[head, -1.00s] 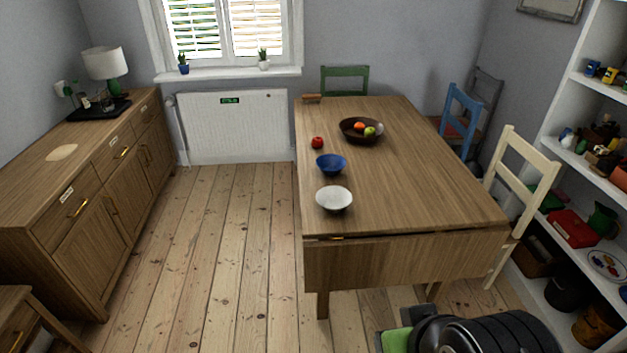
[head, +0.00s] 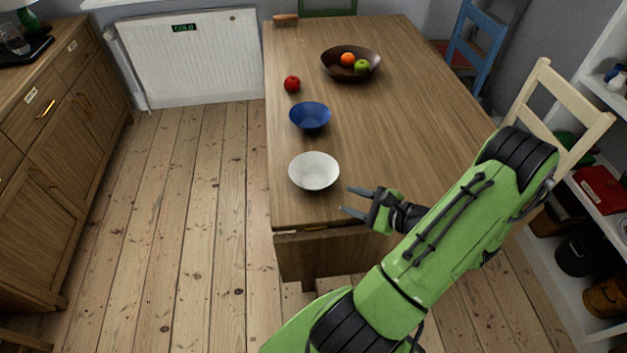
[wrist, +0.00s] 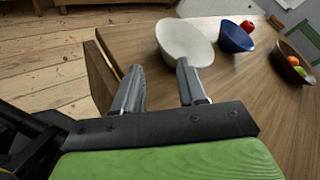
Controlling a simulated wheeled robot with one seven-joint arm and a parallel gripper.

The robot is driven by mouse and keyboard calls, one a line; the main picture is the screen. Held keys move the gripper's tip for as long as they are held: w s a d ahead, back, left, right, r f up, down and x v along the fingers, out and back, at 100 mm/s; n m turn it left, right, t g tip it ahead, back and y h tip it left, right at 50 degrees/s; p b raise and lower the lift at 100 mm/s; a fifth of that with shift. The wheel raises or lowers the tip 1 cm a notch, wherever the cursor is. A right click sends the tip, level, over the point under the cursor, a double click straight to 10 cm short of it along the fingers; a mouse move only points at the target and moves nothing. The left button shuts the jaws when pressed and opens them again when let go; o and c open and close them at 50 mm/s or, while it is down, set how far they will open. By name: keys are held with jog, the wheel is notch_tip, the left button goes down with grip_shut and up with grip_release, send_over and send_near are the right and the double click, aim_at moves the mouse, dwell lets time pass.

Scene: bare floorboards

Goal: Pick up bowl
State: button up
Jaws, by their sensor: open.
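Three bowls stand on the wooden table (head: 400,110). A white bowl (head: 314,171) is nearest the front edge, a blue bowl (head: 310,116) is behind it, and a dark brown bowl (head: 330,66) holding fruit is farther back. My gripper (head: 346,200) is open and empty, just right of and in front of the white bowl, apart from it. In the wrist view my gripper (wrist: 158,80) points its fingers toward the white bowl (wrist: 185,45), which is just beyond the tips. The blue bowl (wrist: 235,38) and brown bowl (wrist: 290,65) stand farther right there.
A red apple (head: 292,84) lies near the table's left edge, behind the blue bowl. A cream chair (head: 560,110) and a blue chair (head: 478,45) stand along the right side. A wooden sideboard (head: 60,150) is at the left, with clear floorboards (head: 190,200) between.

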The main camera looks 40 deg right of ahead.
aim_at(298, 183)
jog(key=b+x, duration=0.3)
jog(key=x, duration=1.2)
jog(key=shift+w+a+b, duration=0.1)
jog(key=shift+w+b, duration=0.2)
jog(key=shift+c, duration=0.3)
grip_shut()
jog(key=shift+r, duration=0.1)
